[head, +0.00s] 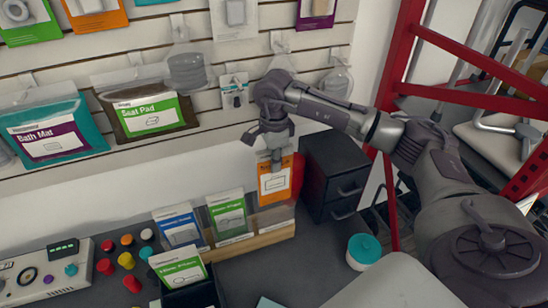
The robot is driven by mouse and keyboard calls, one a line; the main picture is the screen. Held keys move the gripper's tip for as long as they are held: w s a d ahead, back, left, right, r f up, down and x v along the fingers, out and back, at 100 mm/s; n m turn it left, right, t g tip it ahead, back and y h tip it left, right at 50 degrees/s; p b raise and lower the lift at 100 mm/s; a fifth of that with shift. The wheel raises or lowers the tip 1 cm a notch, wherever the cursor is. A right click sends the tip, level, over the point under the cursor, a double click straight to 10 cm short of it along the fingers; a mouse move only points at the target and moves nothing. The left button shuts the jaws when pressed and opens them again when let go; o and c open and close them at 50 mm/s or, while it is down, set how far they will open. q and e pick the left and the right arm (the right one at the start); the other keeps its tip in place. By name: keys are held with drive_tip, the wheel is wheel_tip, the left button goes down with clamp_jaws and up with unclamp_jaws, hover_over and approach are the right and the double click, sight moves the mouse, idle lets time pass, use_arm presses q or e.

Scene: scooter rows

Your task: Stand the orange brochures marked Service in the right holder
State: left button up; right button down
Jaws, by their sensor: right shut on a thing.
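My right gripper (276,161) is shut on an orange brochure (274,184) with a white panel, gripping it by its top edge. The brochure hangs upright over the right compartment of a clear holder with a wooden base (262,239). Its lower edge is near the compartment's front, and I cannot tell whether it is inside or just above. A blue brochure (179,229) stands in the left compartment and a green brochure (228,216) in the middle one. The printing on the orange brochure is too small to read. My left gripper is not in view.
A black box (205,296) with green-topped brochures stands in front of the holder. Black drawers (334,175) stand right of it, and a teal-lidded tub (364,249) is nearer. Coloured knobs (126,261) and a control panel (48,276) are at left. Packaged goods hang on the wall behind.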

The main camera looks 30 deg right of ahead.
drive_tip(key=shift+f+b, duration=2.1)
drive_tip(key=shift+f, duration=1.7)
drive_tip(key=c, duration=1.1)
unclamp_jaws()
drive_tip(key=shift+r, duration=0.1)
drive_tip(key=shift+r, duration=0.25)
wheel_tip(320, 180, up, 12)
drive_tip(key=shift+f, duration=0.25)
